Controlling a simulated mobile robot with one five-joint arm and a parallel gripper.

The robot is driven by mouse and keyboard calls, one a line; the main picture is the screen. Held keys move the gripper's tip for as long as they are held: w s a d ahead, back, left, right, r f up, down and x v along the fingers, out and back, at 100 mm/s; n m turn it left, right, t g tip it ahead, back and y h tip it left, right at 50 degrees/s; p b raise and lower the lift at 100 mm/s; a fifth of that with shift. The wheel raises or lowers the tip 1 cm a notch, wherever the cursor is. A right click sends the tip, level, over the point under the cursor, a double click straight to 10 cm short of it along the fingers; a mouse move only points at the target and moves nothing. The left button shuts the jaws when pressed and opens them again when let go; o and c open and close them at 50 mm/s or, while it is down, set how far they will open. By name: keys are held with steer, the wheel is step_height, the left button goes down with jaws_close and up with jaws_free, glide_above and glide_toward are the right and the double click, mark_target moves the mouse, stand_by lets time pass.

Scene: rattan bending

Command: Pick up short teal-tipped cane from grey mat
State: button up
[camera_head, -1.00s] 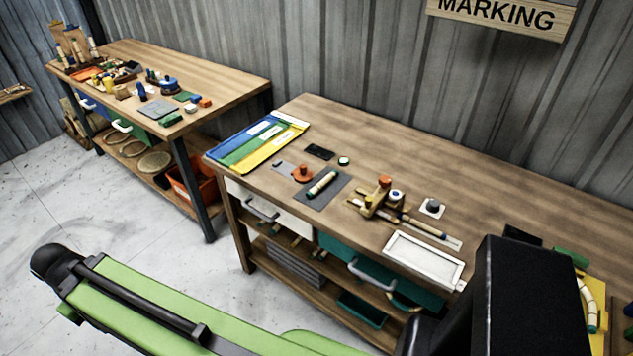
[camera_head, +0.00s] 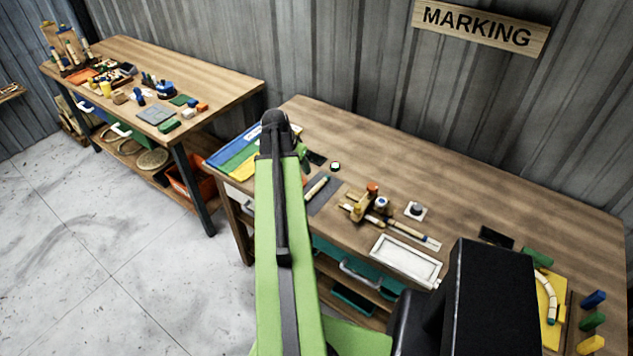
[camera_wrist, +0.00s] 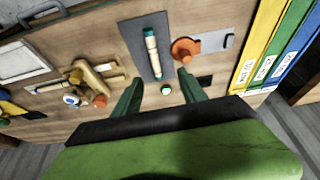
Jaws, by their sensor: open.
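The short teal-tipped cane (camera_head: 317,188) lies on the grey mat (camera_head: 326,198) on the near bench, partly hidden behind my arm in the head view. In the wrist view the cane (camera_wrist: 152,54), pale with teal ends, lies lengthwise on the grey mat (camera_wrist: 133,25). My gripper (camera_wrist: 150,88) is open, its two green fingers apart and empty, pointing toward the bench on the near side of the cane and apart from it. In the head view my gripper is mostly hidden behind my arm.
An orange round-based tool (camera_wrist: 184,50) sits close beside the mat. A wooden clamp jig (camera_head: 365,203) and a white tray (camera_head: 405,261) lie to the right. Blue, green and yellow labelled strips (camera_head: 228,160) lie at the left bench end. The bench back is clear.

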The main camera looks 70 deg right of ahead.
steer(key=s+d, duration=0.1)
steer(key=s, duration=0.1)
steer(key=b, duration=1.1)
glide_above(318, 186)
steer(key=a, duration=0.2)
steer(key=shift+m, duration=0.3)
steer(key=f, duration=0.7)
steer(key=w+f, duration=0.1)
steer(key=f, duration=0.2)
steer(key=shift+a+f, duration=0.15)
steer(key=shift+f, duration=0.15)
steer(key=shift+s+d+f+b, duration=0.15)
steer(key=shift+d+f+b, duration=0.05)
steer(key=shift+b, duration=0.1)
steer(key=b+x, duration=0.5)
steer(key=shift+f, duration=0.2)
steer(key=shift+r, duration=0.2)
jaws_close()
